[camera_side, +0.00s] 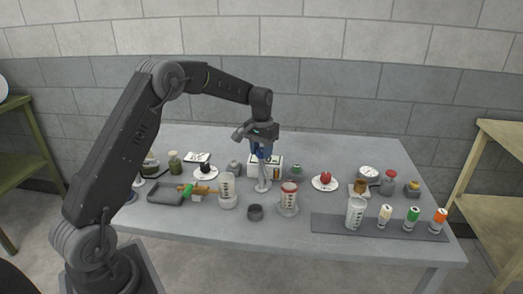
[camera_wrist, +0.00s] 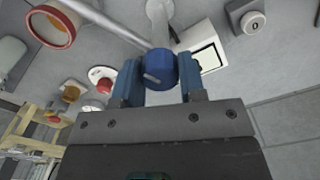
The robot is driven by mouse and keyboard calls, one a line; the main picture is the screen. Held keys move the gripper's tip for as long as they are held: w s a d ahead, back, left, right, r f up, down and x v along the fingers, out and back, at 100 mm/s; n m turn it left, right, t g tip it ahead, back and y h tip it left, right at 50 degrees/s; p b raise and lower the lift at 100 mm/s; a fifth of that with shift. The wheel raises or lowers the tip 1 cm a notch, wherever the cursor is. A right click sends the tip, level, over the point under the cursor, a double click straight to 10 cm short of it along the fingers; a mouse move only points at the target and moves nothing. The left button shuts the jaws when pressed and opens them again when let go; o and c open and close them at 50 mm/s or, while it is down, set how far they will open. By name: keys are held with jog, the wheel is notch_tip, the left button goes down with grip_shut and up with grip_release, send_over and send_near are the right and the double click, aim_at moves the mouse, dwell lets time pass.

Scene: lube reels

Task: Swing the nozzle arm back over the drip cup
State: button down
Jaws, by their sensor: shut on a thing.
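My gripper (camera_side: 262,152) is low over the middle of the bench in the side view. In the wrist view its two blue fingers (camera_wrist: 158,74) are shut on a round blue knob (camera_wrist: 161,66). The knob sits by a pale post (camera_wrist: 158,16), which also shows below my gripper in the side view (camera_side: 263,180). A thin grey rod (camera_wrist: 112,22), seemingly the nozzle arm, runs from near the knob to the upper left in the wrist view; its far end is out of frame.
A white box (camera_side: 279,166) stands close behind the post. Red-banded (camera_side: 289,199) and white (camera_side: 227,191) containers flank the cup. A red button (camera_side: 325,179) is to the right. A dark mat (camera_side: 330,226) bears several bottles at the right front.

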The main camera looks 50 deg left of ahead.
jog(key=shift+m, duration=1.6)
jog(key=shift+r, duration=0.1)
jog(key=c, duration=0.7)
grip_release()
notch_tip(320, 180, up, 14)
